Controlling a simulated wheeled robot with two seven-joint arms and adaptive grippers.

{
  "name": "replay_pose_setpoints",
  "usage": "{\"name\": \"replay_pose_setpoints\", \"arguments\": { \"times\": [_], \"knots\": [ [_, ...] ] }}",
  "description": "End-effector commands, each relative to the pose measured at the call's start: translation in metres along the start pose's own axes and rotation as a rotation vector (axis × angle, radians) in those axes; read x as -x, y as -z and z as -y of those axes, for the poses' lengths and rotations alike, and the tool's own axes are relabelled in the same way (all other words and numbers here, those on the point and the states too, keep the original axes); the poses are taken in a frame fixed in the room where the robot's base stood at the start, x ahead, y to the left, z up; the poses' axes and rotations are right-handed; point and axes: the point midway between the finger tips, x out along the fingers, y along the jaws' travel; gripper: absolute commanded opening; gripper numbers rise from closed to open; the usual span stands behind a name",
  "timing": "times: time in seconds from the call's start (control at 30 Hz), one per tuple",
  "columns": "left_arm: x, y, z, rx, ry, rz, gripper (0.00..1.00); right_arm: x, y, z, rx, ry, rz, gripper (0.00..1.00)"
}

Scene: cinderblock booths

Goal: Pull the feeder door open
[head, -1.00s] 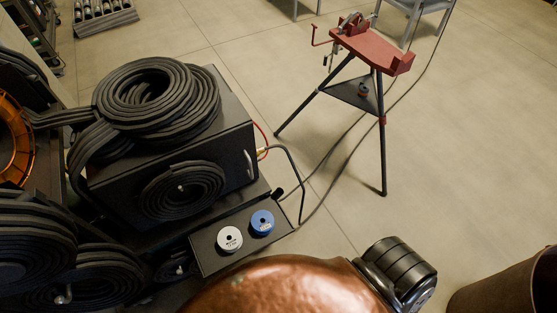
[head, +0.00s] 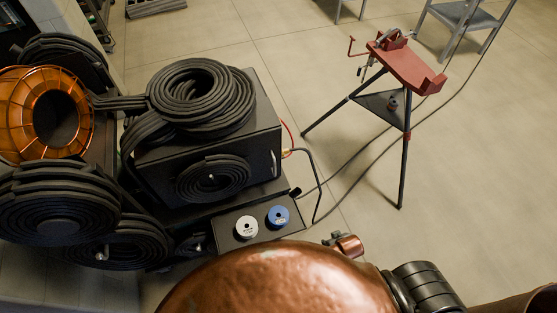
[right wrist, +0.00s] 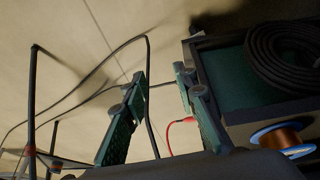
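The feeder appears to be the black box (head: 240,150) left of centre in the head view. Its front face carries a coiled black hose and, near the right edge, a pale upright handle (head: 274,165). The face looks closed. My right gripper (right wrist: 160,88) shows in the right wrist view, its two green-padded fingers spread and nothing between them. A dark box with a coil (right wrist: 285,55), likely the feeder, lies to the right of the fingers there. I cannot make out the handle in that view. My left gripper is not in view.
White (head: 246,227) and blue (head: 278,216) spools sit on a shelf before the box. Coiled hoses (head: 60,200) and an orange wire reel (head: 20,110) crowd the left. A red tripod stand (head: 408,68) stands right, with cables on the floor.

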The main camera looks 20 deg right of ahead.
Motion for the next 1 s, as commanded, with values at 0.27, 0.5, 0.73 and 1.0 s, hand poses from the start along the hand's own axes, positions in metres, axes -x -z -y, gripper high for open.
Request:
{"name": "replay_pose_setpoints", "arguments": {
  "times": [0.27,0.5,0.73,1.0],
  "knots": [
    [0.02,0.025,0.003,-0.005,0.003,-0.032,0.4,0.083,0.058,-0.006,-0.006,-0.008,-0.084,0.26],
    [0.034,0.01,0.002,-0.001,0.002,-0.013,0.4,0.13,0.13,0.006,0.004,0.008,-0.285,0.26],
    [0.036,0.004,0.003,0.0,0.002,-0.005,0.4,0.132,0.181,0.025,0.018,0.034,-0.474,0.26],
    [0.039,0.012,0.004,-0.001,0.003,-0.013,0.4,0.138,0.245,0.06,0.038,0.085,-0.756,0.26]
  ]
}}
